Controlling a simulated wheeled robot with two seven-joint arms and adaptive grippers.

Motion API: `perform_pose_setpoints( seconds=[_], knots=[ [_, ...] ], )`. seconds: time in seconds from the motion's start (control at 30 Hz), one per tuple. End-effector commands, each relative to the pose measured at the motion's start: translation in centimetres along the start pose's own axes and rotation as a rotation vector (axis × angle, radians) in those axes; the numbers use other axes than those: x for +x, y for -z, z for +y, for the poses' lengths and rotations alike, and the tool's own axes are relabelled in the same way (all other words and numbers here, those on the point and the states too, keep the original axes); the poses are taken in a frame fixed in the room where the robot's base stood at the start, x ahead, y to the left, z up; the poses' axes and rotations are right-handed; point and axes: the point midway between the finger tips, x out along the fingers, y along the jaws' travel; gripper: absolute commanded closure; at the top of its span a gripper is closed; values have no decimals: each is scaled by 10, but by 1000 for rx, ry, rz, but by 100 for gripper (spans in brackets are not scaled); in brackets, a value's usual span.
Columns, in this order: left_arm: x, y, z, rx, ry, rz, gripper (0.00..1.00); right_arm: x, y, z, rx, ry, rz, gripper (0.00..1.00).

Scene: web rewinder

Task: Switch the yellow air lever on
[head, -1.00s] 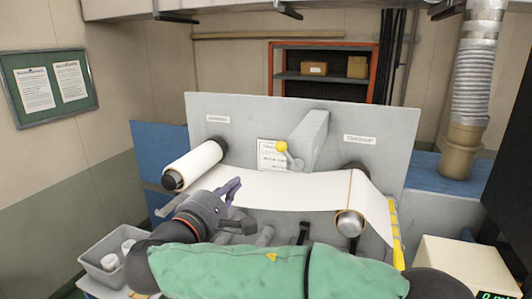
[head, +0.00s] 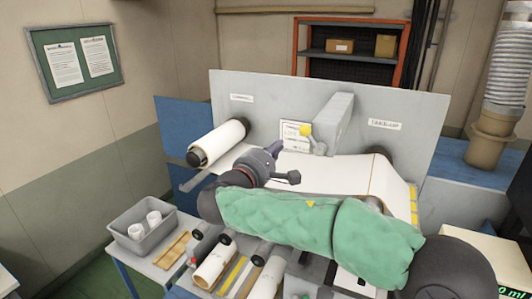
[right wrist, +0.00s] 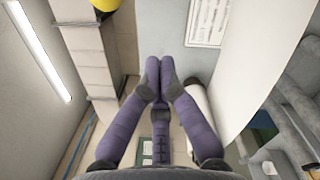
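The yellow air lever shows as a yellow round knob (head: 306,130) on a short grey arm, in front of a grey block on the machine's upright panel. Part of the yellow knob is cut by the top edge of the right wrist view (right wrist: 104,4). My right gripper (head: 276,150) is left of and a little below the knob in the head view, apart from it. In the right wrist view its purple fingertips (right wrist: 160,66) meet with nothing between them. My left gripper is not in view.
A white web (head: 335,172) runs across the panel from a roll (head: 222,142) at left, behind my right arm. A grey bin (head: 145,232) with white rolls stands at lower left. A printed card (head: 294,136) is left of the knob. The grey block (head: 333,122) juts out beside the lever.

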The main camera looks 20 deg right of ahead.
Motion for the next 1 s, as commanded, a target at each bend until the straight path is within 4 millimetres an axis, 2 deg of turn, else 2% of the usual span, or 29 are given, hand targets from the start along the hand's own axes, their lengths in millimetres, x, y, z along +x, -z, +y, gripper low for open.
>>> perform_pose_setpoints(
  seconds=[0.1,0.3,0.77,1.0],
  knots=[
    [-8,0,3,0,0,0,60,5,-20,2,2,0,-1,100],
    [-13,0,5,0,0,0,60,9,-36,1,0,-1,0,100],
    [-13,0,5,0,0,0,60,9,-39,0,1,-1,0,100],
    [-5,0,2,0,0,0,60,9,-41,1,44,2,0,100]
  ],
)
